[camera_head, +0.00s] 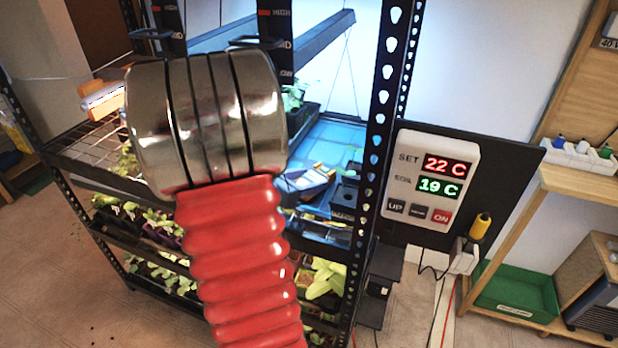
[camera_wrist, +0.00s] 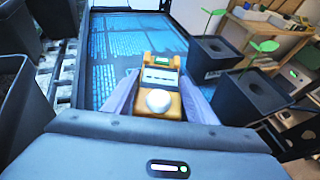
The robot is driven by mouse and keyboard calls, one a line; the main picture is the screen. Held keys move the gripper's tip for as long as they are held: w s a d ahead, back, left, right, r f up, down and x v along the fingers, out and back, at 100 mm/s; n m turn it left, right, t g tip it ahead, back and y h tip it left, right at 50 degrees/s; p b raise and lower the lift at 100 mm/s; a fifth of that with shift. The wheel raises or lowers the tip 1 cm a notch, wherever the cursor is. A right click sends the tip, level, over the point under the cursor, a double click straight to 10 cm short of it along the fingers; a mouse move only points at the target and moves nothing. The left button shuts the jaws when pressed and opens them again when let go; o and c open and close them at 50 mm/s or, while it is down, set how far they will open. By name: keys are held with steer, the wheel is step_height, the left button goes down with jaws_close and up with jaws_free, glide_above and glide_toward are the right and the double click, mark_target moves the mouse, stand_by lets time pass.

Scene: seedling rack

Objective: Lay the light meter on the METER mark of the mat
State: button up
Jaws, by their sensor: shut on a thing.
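The light meter (camera_wrist: 161,75) is a yellow-orange block with a pale display panel and a white dome. In the wrist view it sits between the two grey-blue fingers of my gripper (camera_wrist: 160,92), which is shut on it. A blue mat (camera_wrist: 112,35) with a lighter printed pattern lies beyond and below the meter. I cannot read a METER mark on it, and I cannot tell whether the meter touches it. In the head view my red and silver arm hides much of the rack's middle.
Black pots stand close by at left (camera_wrist: 20,100) and right (camera_wrist: 248,95), some with seedlings. The black rack post (camera_head: 382,130) rises right of the shelf. A controller box (camera_head: 432,180) hangs beside it. A green tray (camera_head: 515,292) is lower right.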

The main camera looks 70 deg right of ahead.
steer(key=shift+a+f, duration=0.1)
steer(key=shift+f, duration=0.65)
steer(key=o, duration=1.4)
steer(key=shift+f, duration=0.1)
steer(key=shift+a, duration=0.15)
steer(key=v, duration=1.3)
steer(key=shift+w+a+r, duration=0.1)
steer(key=shift+r, duration=0.35)
